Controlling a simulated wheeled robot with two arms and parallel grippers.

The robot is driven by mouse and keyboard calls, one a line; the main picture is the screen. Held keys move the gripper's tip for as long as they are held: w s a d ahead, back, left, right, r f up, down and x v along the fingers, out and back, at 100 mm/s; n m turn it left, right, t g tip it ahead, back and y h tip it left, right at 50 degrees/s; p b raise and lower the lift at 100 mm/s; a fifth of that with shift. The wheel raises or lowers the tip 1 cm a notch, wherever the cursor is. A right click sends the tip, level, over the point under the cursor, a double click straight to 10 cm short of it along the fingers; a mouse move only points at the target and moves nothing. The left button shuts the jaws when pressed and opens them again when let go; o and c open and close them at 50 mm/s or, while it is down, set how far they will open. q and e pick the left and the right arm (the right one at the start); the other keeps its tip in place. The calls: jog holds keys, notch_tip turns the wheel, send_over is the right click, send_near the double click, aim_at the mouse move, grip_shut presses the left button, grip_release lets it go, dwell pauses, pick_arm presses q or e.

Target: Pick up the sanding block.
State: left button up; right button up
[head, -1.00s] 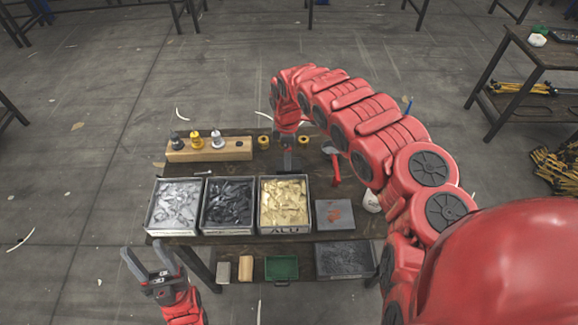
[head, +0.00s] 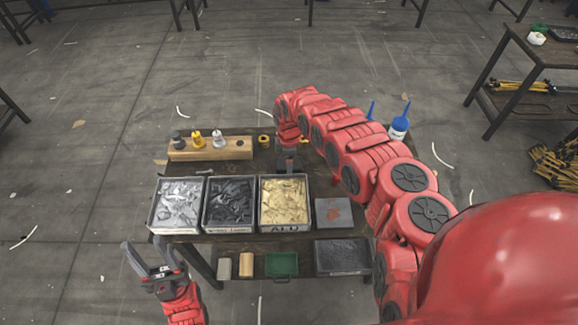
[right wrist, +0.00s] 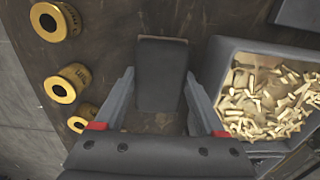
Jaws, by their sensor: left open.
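A dark grey block (right wrist: 162,75), which I take to be the sanding block, lies on the table in the right wrist view. My right gripper (right wrist: 160,98) is open, with one finger on each side of the block's near part. I cannot tell whether the fingers touch it. In the head view my right gripper (head: 289,158) is over the table behind the gold-filled bin, and my arm partly hides that area. My left gripper (head: 143,247) is open and empty at the left, in front of the table.
A bin of gold-coloured rivets (right wrist: 265,100) stands close to the right finger. Several yellow rolls (right wrist: 60,85) are at the left. In the head view a wooden holder (head: 210,149), a grey-filled bin (head: 176,232) and a blue-capped bottle (head: 398,130) are on the table.

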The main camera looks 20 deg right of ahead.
jog(key=c, duration=0.8)
jog(key=shift+r, duration=0.1)
notch_tip(320, 180, up, 9)
jog(key=shift+f+b, duration=0.1)
jog(key=shift+b, duration=0.85)
jog(key=shift+r, duration=0.5)
